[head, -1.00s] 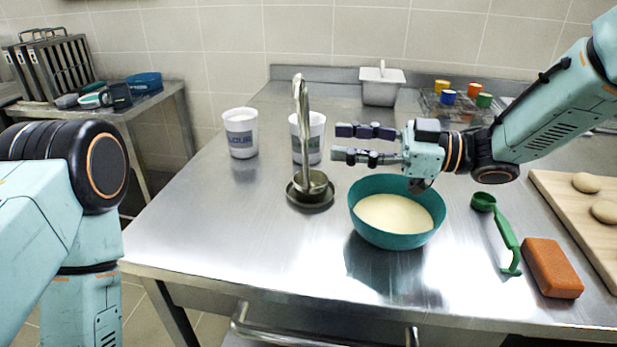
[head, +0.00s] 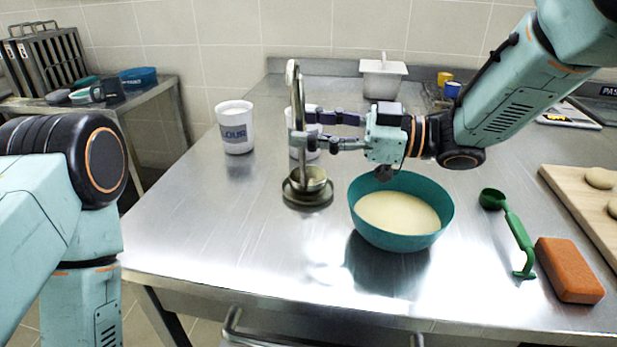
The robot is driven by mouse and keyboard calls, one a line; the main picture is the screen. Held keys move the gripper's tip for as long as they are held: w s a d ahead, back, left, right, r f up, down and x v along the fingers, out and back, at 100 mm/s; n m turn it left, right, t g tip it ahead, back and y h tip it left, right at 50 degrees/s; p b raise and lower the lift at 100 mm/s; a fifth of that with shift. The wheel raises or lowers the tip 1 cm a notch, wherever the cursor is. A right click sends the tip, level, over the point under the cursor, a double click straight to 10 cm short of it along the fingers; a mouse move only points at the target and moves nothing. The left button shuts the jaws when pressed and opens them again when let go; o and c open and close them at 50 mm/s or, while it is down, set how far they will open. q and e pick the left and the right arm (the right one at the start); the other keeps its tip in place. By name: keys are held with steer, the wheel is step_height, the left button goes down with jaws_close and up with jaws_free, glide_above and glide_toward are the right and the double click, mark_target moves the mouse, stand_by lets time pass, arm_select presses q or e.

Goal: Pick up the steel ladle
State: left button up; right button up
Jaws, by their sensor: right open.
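The steel ladle (head: 299,98) stands upright, its bowl low in a small round steel dish (head: 307,196) on the table, its hooked handle pointing up. My right gripper (head: 300,129) comes in from the right, level with the handle's middle. Its fingers are open, with their tips at the handle; I cannot tell whether they touch it. The gripper body is above the back left rim of the teal bowl. My left gripper is out of the picture; only my left arm shows at the left edge.
A teal bowl of batter (head: 402,212) stands right of the ladle. A white flour tub (head: 235,128) and another white tub (head: 300,150) stand behind. A green scoop (head: 515,235), an orange block (head: 569,269) and a dough board (head: 585,205) lie right. The table's front left is clear.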

steer(key=shift+w+a, duration=0.15)
steer(key=shift+a, duration=1.15)
steer(key=shift+d+r, duration=0.1)
steer(key=shift+d, duration=0.15)
steer(key=shift+c, duration=0.6)
steer(key=shift+w+a, duration=0.1)
steer(key=shift+a, duration=0.05)
steer(key=c, duration=0.3)
steer(key=shift+s, duration=0.2)
steer(key=c, duration=0.3)
steer(key=shift+w, duration=0.1)
jaws_close()
